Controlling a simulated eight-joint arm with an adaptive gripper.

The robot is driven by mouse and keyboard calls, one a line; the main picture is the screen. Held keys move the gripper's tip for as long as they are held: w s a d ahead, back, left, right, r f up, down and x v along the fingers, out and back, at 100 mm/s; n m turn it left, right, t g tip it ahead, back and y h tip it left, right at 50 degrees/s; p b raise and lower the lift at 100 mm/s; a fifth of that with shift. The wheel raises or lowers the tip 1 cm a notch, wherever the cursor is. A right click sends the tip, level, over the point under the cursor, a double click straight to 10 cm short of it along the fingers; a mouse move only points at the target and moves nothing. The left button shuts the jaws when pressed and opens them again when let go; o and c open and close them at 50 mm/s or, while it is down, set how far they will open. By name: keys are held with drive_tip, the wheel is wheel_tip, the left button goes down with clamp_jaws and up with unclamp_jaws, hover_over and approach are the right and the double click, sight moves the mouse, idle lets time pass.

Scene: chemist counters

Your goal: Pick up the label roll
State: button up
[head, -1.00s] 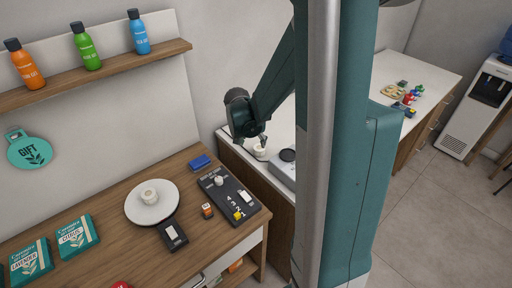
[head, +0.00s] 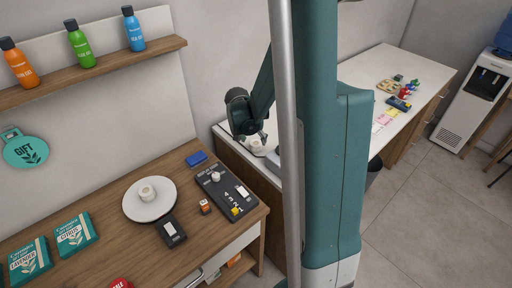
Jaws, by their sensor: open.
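A small white roll-like object (head: 256,147) stands on the white counter behind the wooden one, likely the label roll. My gripper (head: 252,137) is open just above it and slightly to its left, pointing down. The fingers are small and dark here, and I cannot tell whether they touch it. A second white, round object (head: 147,193) sits on a white round plate (head: 135,212) on the wooden counter. It also looks like a short roll.
A grey device on the white counter is partly hidden by my column. A black numbered board (head: 236,203), a blue block (head: 197,158) and a small orange item (head: 205,207) are on the wooden counter (head: 115,250). Bottles stand on the wall shelf (head: 100,69).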

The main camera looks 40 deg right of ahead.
sight(256, 143)
drive_tip(key=shift+w+d+f, duration=0.1)
drive_tip(key=shift+d+f, duration=0.15)
drive_tip(key=shift+f, duration=0.35)
drive_tip(key=shift+b+x, duration=0.35)
drive_tip(key=shift+x, duration=2.25)
drive_tip(key=shift+w+a, duration=0.1)
drive_tip(key=shift+w, duration=0.05)
drive_tip(key=c, duration=1)
